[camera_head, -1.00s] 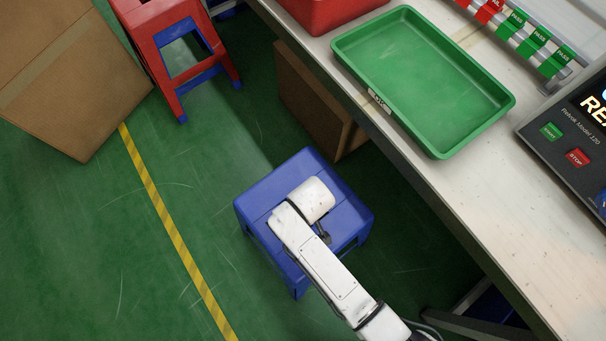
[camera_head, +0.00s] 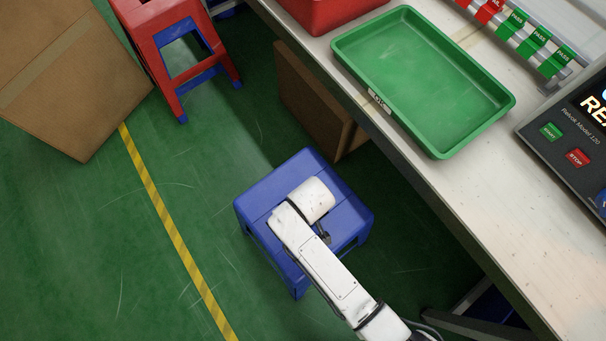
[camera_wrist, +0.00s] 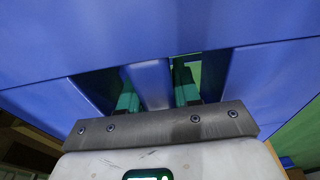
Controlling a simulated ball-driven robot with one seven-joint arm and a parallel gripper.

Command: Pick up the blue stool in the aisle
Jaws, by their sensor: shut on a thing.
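The blue stool (camera_head: 268,196) stands upright on the green floor, beside the workbench. My white arm reaches over it from the lower right and covers part of its seat. In the wrist view the blue stool (camera_wrist: 150,40) fills most of the picture. My gripper (camera_wrist: 157,85) has its two green fingers in openings on either side of a blue bar of the seat, and it is shut on that bar. The fingertips are hidden under the blue plastic in the wrist view. My arm hides the gripper in the head view.
A yellow-black floor line (camera_head: 175,232) runs left of the blue stool. The workbench (camera_head: 470,215), with a green tray (camera_head: 425,80), is at right. A brown panel (camera_head: 308,100) stands behind.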

